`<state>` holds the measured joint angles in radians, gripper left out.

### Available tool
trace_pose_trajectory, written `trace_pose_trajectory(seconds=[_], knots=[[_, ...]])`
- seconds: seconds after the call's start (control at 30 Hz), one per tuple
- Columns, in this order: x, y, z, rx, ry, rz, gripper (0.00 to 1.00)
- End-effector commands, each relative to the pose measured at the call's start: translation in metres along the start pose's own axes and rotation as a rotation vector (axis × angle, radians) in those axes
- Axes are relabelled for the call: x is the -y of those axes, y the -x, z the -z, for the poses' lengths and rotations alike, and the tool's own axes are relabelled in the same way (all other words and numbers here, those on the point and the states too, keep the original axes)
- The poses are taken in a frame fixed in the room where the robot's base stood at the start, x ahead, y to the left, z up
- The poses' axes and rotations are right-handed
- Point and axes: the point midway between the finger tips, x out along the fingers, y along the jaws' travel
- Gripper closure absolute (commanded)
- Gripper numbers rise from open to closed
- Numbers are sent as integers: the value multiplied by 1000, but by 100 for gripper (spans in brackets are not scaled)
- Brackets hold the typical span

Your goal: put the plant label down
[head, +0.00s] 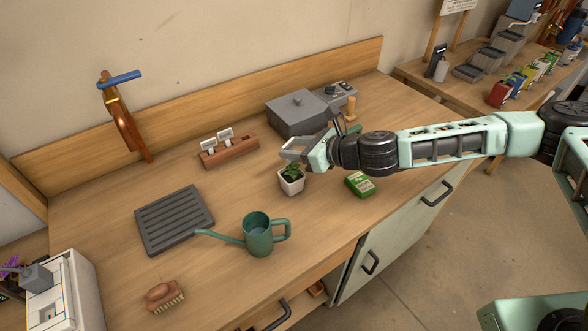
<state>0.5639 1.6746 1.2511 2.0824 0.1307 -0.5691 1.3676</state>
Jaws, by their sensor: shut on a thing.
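My gripper (289,149) is just above and behind a small white pot with a green plant (291,181). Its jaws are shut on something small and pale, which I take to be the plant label. The jaws hide most of it, so its outline is hard to make out. A brown wooden block (232,153) to the left of my gripper has white labels (225,134) standing in it.
A green watering can (258,236), slatted grey tray (174,219), brush (163,296) and green packet (360,184) lie on the wooden counter. A grey lidded box (298,113) stands behind my gripper. Bare counter lies between block and watering can.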

Motion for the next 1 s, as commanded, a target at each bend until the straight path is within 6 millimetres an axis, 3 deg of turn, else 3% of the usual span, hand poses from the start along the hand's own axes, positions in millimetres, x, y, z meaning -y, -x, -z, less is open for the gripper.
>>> trace_pose_trajectory(seconds=[0.5,0.87,0.9,0.97,1.0], knots=[[1,-23,56,0,-1,2,79],[1,-25,62,0,0,2,79],[1,-25,62,0,0,2,55],[1,-25,61,0,0,2,38],[1,-24,61,0,0,2,36]])
